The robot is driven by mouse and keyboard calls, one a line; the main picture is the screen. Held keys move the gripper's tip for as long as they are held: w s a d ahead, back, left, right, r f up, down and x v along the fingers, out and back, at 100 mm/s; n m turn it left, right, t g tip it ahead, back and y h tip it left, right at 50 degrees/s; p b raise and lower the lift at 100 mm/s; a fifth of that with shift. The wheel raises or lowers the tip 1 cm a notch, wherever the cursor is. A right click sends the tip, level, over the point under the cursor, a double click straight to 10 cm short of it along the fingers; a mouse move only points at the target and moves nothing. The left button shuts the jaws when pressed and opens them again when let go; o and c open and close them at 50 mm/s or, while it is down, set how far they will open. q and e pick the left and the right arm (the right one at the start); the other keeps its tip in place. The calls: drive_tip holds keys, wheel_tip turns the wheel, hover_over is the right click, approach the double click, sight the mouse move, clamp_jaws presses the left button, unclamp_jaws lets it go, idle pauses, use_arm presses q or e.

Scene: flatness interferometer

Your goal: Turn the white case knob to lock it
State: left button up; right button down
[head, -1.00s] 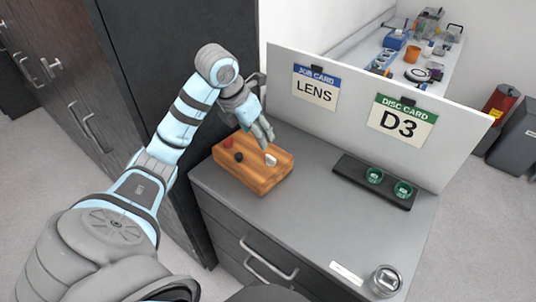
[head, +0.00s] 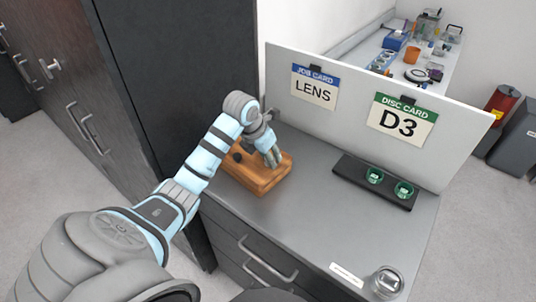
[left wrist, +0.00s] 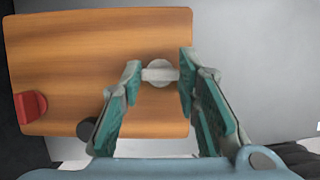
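The wooden case (head: 262,182) sits on the grey cabinet top. Its white knob (left wrist: 159,73) is a round disc with a bar across it, and the bar lies crosswise in the left wrist view. My left gripper (head: 275,162) is over the case. In the left wrist view its two teal-padded fingers (left wrist: 160,75) are open, one on each side of the white knob, with narrow gaps at the bar's ends. In the head view the gripper hides the white knob. My right gripper is not in view.
A red knob (left wrist: 30,106) and a black knob (left wrist: 86,129) are on the same case. A white panel with LENS (head: 314,88) and D3 (head: 402,122) cards stands behind. A black tray (head: 347,170) with two green-rimmed discs lies to the right. The counter between is clear.

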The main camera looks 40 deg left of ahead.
use_arm(q)
drive_tip(key=c, duration=0.3)
drive_tip(key=m+b, duration=0.1)
drive_tip(key=m, duration=0.1)
drive_tip(key=m+h+b, duration=0.1)
drive_tip(key=m, duration=0.1)
drive_tip(key=shift+w+a+h, duration=0.1)
drive_tip(key=shift+a+h, duration=0.05)
drive_tip(key=shift+h, duration=0.15)
drive_tip(key=m+g+h+b, duration=0.1)
drive_tip(key=m, duration=0.3)
drive_tip(key=m+g+h+b, duration=0.1)
drive_tip(key=m, duration=0.2)
drive_tip(key=shift+w+m, duration=0.1)
drive_tip(key=shift+m, duration=0.2)
drive_tip(key=m+g, duration=0.1)
drive_tip(key=m, duration=0.1)
drive_tip(key=shift+m+b, duration=0.3)
drive_tip(key=shift+b, duration=0.05)
drive_tip(key=shift+w+a+m+g+h, duration=0.1)
drive_tip(key=shift+m+g+h, duration=0.2)
drive_tip(key=shift+m+g, duration=0.85)
drive_tip(key=shift+m+t, duration=0.35)
drive_tip(key=shift+m, duration=0.2)
